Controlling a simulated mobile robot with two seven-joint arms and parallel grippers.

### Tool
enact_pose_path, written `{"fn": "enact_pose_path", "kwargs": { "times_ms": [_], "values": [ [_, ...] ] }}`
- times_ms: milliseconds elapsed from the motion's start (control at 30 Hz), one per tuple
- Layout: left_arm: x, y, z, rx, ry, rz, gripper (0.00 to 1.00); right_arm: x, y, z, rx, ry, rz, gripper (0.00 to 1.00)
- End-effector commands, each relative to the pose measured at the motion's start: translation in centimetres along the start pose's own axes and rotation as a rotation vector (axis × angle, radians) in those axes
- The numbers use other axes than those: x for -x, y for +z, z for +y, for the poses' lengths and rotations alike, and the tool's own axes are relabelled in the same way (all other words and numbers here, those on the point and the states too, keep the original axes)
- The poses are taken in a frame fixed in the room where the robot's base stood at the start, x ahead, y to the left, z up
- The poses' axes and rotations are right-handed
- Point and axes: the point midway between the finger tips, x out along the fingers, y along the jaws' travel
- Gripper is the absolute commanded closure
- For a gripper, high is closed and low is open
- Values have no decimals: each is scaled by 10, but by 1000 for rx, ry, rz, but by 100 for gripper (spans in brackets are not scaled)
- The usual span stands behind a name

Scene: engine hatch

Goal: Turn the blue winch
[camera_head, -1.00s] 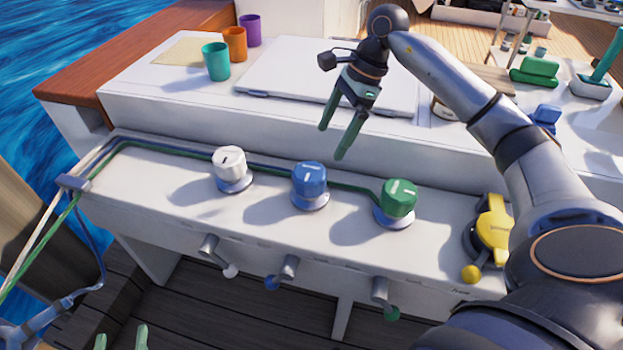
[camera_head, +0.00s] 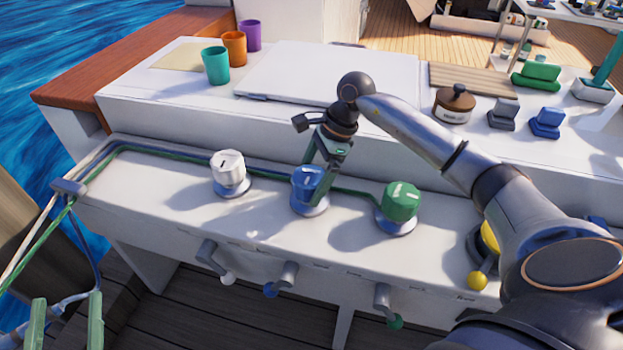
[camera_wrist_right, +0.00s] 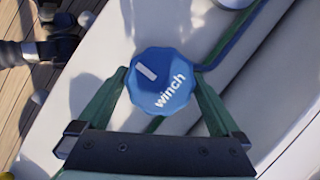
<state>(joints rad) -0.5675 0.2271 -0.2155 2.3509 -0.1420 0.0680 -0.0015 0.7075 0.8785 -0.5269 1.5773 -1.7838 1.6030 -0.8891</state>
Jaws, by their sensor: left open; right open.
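The blue winch (camera_head: 311,186) is a round knob with a white mark, standing on the white ledge between the white winch (camera_head: 229,168) and the green winch (camera_head: 400,202). In the right wrist view the blue winch (camera_wrist_right: 163,81) shows the word "winch" on its top. My right gripper (camera_head: 312,172) is over it, with its green fingers (camera_wrist_right: 160,92) open on either side of the knob. I cannot tell whether the fingers touch it. My left gripper (camera_head: 66,322) is open and empty at the lower left, with its two green fingertips pointing up.
White, blue and green ball-ended handles hang from the ledge front. A rope runs behind the winches. A yellow winch (camera_head: 488,240) is partly hidden by my right arm. Cups (camera_head: 215,65), a brown pot (camera_head: 455,105) and blocks stand on the upper deck.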

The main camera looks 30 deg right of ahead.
Motion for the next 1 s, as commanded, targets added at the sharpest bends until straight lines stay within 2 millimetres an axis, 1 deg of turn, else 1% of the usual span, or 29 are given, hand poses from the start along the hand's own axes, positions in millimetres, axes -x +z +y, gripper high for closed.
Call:
{"fn": "enact_pose_path", "kwargs": {
  "times_ms": [67, 667, 867, 1000],
  "values": [
    [0, 0, 0, 0, 0, 0, 31, 0, 0, 0, 0, 0, 0, 0],
    [0, 0, 0, 0, 0, -2, 31, 1, 0, 0, 0, 1, -1, 67],
    [0, 1, 0, 1, 0, -6, 31, 1, 0, 0, -14, -5, -1, 67],
    [0, 4, 0, 7, 0, -24, 31, 2, 1, 1, -55, -23, 0, 67]
  ]
}}
